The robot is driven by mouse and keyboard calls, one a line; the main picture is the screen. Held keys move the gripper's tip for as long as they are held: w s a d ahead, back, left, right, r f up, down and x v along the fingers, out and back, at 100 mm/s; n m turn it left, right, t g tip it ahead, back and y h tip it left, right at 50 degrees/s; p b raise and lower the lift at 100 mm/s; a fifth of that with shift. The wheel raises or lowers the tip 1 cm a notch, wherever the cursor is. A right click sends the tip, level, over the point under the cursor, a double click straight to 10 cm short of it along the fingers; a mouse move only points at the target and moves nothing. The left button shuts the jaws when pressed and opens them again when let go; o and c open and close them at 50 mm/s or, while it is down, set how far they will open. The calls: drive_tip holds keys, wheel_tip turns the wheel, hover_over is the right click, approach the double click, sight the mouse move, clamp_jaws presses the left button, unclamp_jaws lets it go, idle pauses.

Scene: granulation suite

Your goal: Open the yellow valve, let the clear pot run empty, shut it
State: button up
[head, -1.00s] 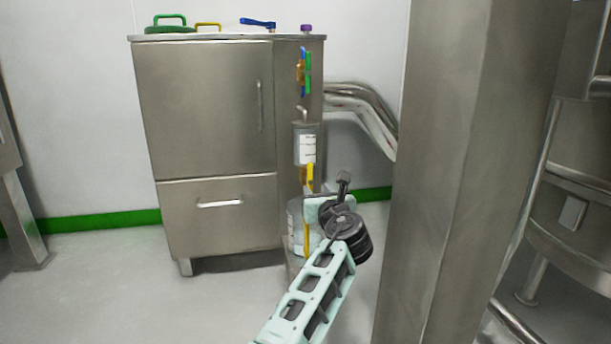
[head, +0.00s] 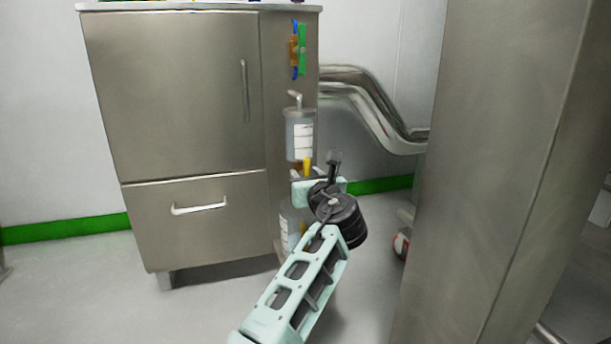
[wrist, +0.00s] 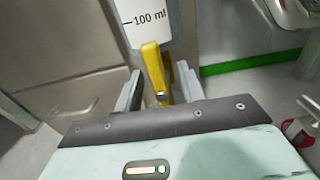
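The clear pot (head: 300,140) with a white label hangs on the right side of the steel cabinet; its lower part shows in the wrist view with a "100 ml" mark (wrist: 150,20). I cannot tell its liquid level. The yellow valve (head: 307,166) is just below the pot; its lever also shows in the wrist view (wrist: 155,72). My gripper (wrist: 158,92) is open, one finger on each side of the lever, with gaps visible. In the head view my wrist hides part of the valve. A clear vessel (head: 289,228) stands below, partly hidden by my arm.
The steel cabinet (head: 190,110) with door and drawer fills the left. Blue, orange and green handles (head: 299,50) are above the pot. Steel pipes (head: 370,105) run behind to the right. A broad steel column (head: 500,170) stands close on the right. A red and white object (head: 400,244) lies beside it.

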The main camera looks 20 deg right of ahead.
clamp_jaws()
